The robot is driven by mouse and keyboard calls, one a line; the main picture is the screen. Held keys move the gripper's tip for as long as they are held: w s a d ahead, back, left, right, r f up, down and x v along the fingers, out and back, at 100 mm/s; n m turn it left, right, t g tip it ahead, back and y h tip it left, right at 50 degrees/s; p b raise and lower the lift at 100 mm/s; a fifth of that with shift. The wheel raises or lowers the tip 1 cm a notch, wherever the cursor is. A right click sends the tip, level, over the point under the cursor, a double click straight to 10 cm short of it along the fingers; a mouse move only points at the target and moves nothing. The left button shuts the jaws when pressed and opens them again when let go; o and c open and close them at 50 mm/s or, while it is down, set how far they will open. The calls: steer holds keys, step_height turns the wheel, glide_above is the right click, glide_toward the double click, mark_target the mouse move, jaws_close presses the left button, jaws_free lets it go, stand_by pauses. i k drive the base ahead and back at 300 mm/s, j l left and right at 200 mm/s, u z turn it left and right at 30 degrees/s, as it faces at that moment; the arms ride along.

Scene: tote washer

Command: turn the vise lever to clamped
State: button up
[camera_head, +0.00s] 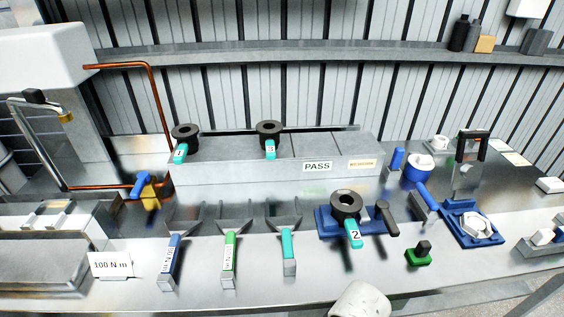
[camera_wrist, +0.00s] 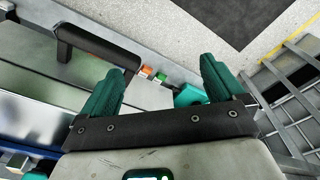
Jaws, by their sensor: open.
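A blue vise-like fixture (camera_head: 322,222) sits on the bench right of centre in the head view. It holds a black ring-shaped part (camera_head: 345,204) with a teal tag marked 2. A dark lever (camera_head: 388,219) stands at the fixture's right side, tilted; I cannot tell its exact setting. Another blue fixture (camera_head: 487,240) to the right holds a white part and has a blue handle (camera_head: 427,203) beside it. My gripper (camera_wrist: 160,73) shows in the wrist view with its two teal fingers wide apart and nothing between them. Neither blue fixture is clearly identifiable in the wrist view.
A grey block (camera_head: 230,171) at the back carries two more black rings and a PASS label. A green-based knob (camera_head: 418,254) sits nearby. In the wrist view, a black bar handle (camera_wrist: 95,46) lies near the left finger.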

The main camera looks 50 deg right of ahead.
mark_target(382, 207)
steer(key=k+z, duration=0.1)
steer(key=z, duration=0.25)
steer(key=k+l+z, duration=0.1)
steer(key=z, duration=0.2)
steer(key=k+l+z, duration=0.1)
steer(key=z, duration=0.25)
